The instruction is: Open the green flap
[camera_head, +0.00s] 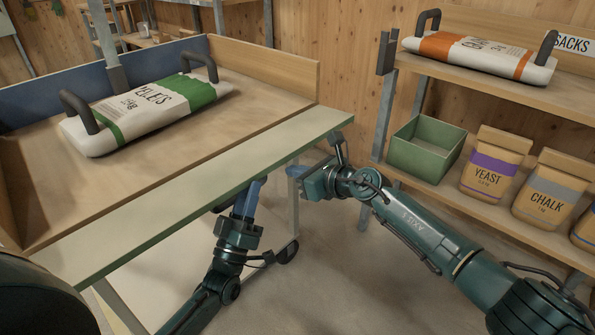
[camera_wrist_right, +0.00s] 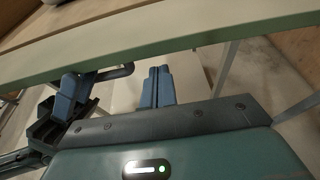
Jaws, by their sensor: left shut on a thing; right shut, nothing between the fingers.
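The green flap (camera_head: 208,185) is a long pale green panel along the front edge of the wooden mixer bed. It also crosses the top of the right wrist view (camera_wrist_right: 190,40).
A feed sack (camera_head: 150,105) with dark handles lies on the bed behind the flap. At right, a shelf unit (camera_head: 480,85) holds another sack (camera_head: 478,56), a green bin (camera_head: 428,148) and bags of yeast (camera_head: 492,168) and chalk (camera_head: 548,195). The floor (camera_head: 330,270) between is clear.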

